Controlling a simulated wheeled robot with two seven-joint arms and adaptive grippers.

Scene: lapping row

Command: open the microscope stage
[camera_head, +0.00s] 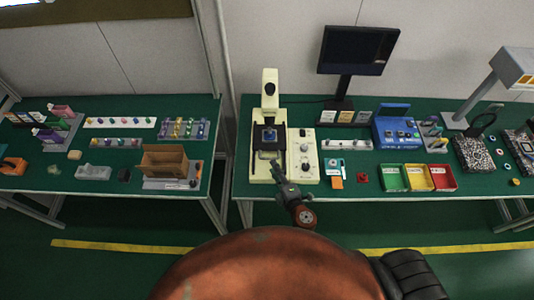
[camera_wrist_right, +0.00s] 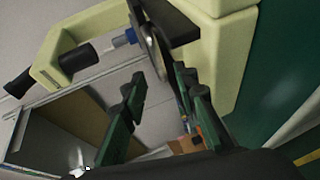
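The cream microscope (camera_head: 257,165) stands on the right-hand table, with its black stage (camera_head: 259,146) in the middle and a small blue piece (camera_head: 269,137) on it. In the right wrist view the black stage (camera_wrist_right: 178,22) juts from the cream body, with a round grey part (camera_wrist_right: 155,52) at its edge and a blue piece (camera_wrist_right: 124,38) beside it. My right gripper (camera_head: 278,167) is at the front of the microscope, just short of the stage. In the right wrist view its dark green fingers (camera_wrist_right: 160,84) are apart, with nothing clearly held. My left gripper is out of view.
A cream control panel with knobs (camera_head: 303,157) adjoins the microscope on the right. Green, yellow and red bins (camera_head: 417,187) and a monitor (camera_head: 355,52) are further right. A brown box (camera_head: 165,161) stands on the left table, across a gap.

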